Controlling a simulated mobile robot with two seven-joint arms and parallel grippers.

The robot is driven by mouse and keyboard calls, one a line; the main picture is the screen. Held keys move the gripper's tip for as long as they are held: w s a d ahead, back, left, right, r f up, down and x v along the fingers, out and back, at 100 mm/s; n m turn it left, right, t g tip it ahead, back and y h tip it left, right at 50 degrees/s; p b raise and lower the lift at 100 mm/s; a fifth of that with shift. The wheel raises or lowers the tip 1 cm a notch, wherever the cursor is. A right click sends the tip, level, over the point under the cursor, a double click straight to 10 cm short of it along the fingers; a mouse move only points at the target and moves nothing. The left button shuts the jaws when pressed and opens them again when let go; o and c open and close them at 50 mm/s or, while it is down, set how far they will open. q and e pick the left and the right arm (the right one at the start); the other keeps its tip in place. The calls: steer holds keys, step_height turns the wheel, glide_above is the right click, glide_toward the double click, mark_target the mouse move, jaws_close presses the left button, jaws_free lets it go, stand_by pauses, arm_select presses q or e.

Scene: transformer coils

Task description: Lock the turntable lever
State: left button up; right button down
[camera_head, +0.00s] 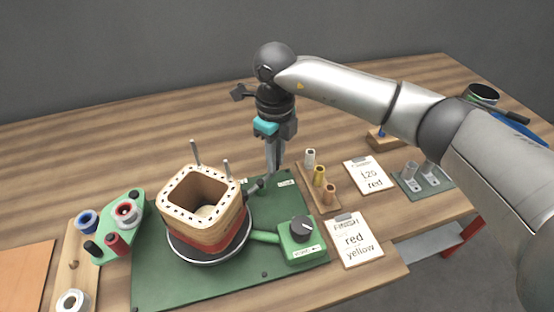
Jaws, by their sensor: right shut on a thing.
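The turntable (210,262) is a dark disc with a pale rim on a green base plate (160,289). A square wooden coil former (203,229) with a band of red winding stands on it. A short dark lever (256,187) sticks up at the turntable's back right edge. My right gripper (273,169) points down over the back of the plate, with its fingertips at the lever's end. It is shut on what looks like this lever; the fingers hide the exact contact. My left gripper is not in view.
A green box with a black knob (302,229) stands right of the turntable. Two thin pins rise behind the former. A spool rack (104,250) is at left. Clipboards (357,243), a peg block (320,190) and a grey tray (424,182) are at right. The back left tabletop is clear.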

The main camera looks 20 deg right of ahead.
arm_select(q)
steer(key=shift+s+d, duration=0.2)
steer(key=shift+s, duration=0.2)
arm_select(e)
steer(key=c, duration=0.8)
jaws_free()
steer(key=shift+r, duration=0.55)
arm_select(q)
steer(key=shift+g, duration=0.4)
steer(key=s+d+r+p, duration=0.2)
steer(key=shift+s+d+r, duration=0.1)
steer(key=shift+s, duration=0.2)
arm_select(e)
step_height(320, 180, up, 14)
steer(key=shift+r, duration=0.1)
arm_select(q)
steer(key=shift+p, duration=0.3)
